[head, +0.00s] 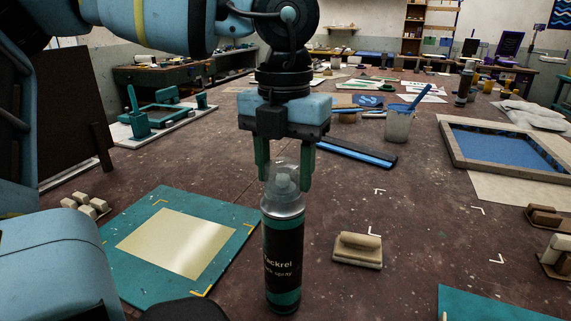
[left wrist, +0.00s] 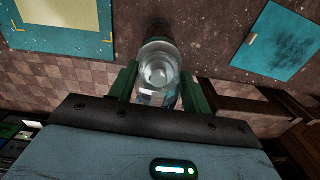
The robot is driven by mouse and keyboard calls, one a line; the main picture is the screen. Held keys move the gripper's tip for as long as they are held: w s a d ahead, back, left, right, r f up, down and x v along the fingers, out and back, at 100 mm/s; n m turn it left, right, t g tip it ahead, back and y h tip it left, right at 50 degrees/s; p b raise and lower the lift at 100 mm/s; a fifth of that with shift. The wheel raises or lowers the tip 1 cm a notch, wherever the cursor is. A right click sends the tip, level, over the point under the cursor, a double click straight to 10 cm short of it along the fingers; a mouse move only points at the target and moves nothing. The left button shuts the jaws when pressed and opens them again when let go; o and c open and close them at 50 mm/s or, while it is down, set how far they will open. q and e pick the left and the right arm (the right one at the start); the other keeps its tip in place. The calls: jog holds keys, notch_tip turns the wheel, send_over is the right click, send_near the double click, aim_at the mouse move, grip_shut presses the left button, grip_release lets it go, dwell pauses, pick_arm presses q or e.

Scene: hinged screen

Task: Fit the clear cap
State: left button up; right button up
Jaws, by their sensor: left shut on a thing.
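A spray can (head: 283,255) with a black and teal label stands upright on the brown table, near the front middle in the head view. A clear cap (head: 285,175) is over its nozzle. My left gripper (head: 285,178) points down from above, its green fingers on either side of the cap and shut on it. In the left wrist view the clear cap (left wrist: 160,75) is between the fingers, with the can (left wrist: 158,32) beyond it. Whether the cap's rim is fully seated on the can cannot be told. My right gripper is not in view.
A teal mat with a cream sheet (head: 175,243) lies left of the can. A wooden-handled block (head: 358,249) lies close on the right. A blue squeegee (head: 355,152), a cup with a brush (head: 398,125) and a framed screen (head: 510,150) are farther back.

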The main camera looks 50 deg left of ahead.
pick_arm(q)
jog(key=shift+f, duration=0.1)
jog(key=o, duration=1.2)
notch_tip(320, 180, up, 2)
jog(key=shift+r, duration=0.25)
notch_tip(320, 180, up, 4)
jog(key=shift+r, duration=0.65)
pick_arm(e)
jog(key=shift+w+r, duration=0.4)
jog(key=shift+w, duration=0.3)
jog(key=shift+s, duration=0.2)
